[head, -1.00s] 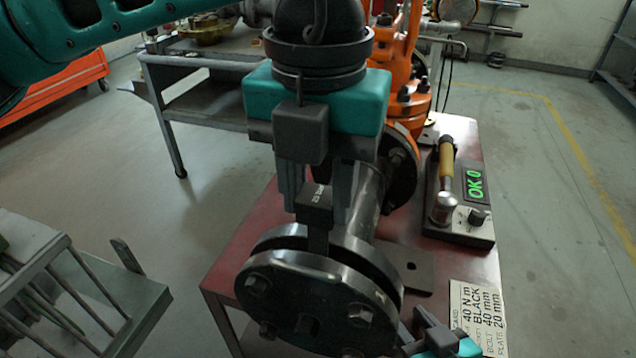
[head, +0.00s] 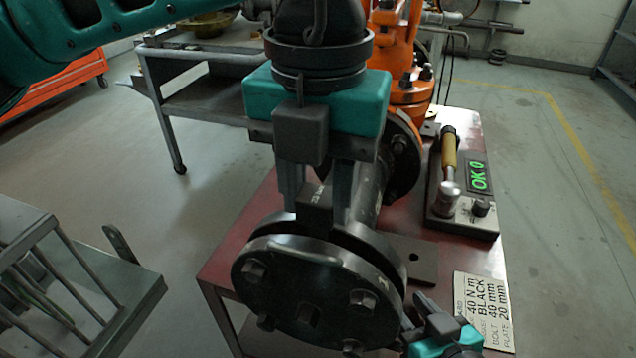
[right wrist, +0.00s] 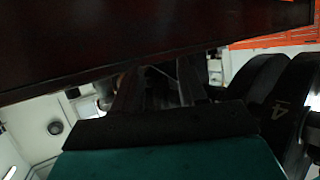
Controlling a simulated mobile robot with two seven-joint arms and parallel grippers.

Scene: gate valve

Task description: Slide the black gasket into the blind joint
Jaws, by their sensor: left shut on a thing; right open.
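My left gripper (head: 325,202) reaches down from above and is shut on the tab of the black gasket (head: 316,203), which carries small pale lettering. The tab stands upright at the top of the blind joint (head: 283,288), at the gap between its front and rear round plates. The gasket's ring is hidden behind the front plate, so its seating cannot be seen. Several bolts show in the front plate. My right gripper (head: 428,312) is open at the lower right of the joint; its dark fingers also show in the right wrist view (right wrist: 160,88), with nothing clear between them.
The joint's pipe runs back over a red table (head: 238,245) to an orange valve (head: 408,90). A panel reading "OK 0" (head: 463,215) with a yellow-handled tool and a printed card (head: 487,308) lie right. A grey rack (head: 95,290) stands left.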

